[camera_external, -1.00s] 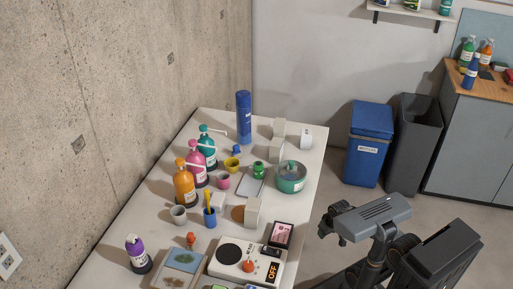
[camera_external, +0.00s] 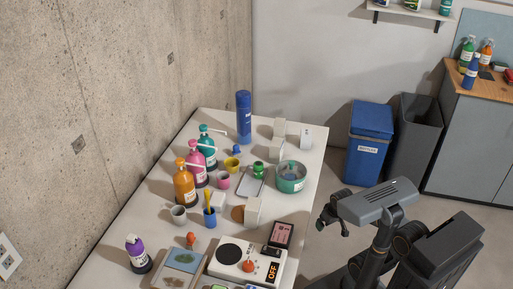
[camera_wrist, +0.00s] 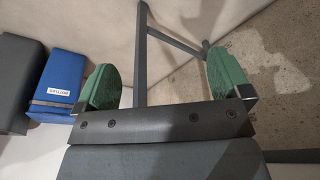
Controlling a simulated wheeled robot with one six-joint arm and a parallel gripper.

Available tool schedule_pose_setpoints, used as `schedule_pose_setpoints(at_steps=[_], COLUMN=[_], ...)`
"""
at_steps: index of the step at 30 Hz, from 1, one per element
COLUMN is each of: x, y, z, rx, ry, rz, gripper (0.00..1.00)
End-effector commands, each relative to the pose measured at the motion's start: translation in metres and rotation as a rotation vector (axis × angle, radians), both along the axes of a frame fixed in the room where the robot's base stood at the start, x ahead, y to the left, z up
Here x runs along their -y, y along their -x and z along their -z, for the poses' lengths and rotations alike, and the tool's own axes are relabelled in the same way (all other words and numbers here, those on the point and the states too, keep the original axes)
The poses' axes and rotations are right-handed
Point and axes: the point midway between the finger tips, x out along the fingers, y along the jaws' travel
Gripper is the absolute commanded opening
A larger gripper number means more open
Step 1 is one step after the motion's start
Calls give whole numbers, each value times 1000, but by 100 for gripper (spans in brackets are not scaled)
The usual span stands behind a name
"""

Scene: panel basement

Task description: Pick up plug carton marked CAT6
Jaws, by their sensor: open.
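Several small white cartons stand on the long white table (camera_external: 312,165). One carton (camera_external: 279,128) and another with a small mark (camera_external: 306,137) are at its far end. A third carton (camera_external: 254,210) stands near the middle right, and a paler block (camera_external: 218,200) is left of it. No CAT6 lettering is readable, so I cannot tell which one is it. My gripper (camera_external: 333,221) is off the table's right side, apart from all of them. In the wrist view, its green-padded fingers (camera_wrist: 165,82) are spread and empty; no carton shows there.
Pump bottles, cups, a teal pot (camera_external: 291,178), a tall blue can (camera_external: 244,117) and a white device with a round black plate (camera_external: 235,268) crowd the table. A blue bin (camera_external: 370,140) and grey bin (camera_external: 415,135) stand beyond.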

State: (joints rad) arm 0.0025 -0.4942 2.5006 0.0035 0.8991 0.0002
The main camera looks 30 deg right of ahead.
Motion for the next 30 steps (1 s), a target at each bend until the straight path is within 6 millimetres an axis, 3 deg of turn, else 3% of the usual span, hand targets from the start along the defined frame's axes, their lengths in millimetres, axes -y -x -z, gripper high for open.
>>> schedule_pose_setpoints(at_steps=[1, 15, 21, 26, 30], x=[0, -1, -3, -11, -30], y=[0, 0, 0, -3, -13], z=[-46, -234, -287, -319, -316], rx=[2, 14, 13, -10, -83], ry=[0, -3, -20, -109, -337], rz=[1, 1, 18, 116, 377], gripper=[96, 96, 96, 96, 96])
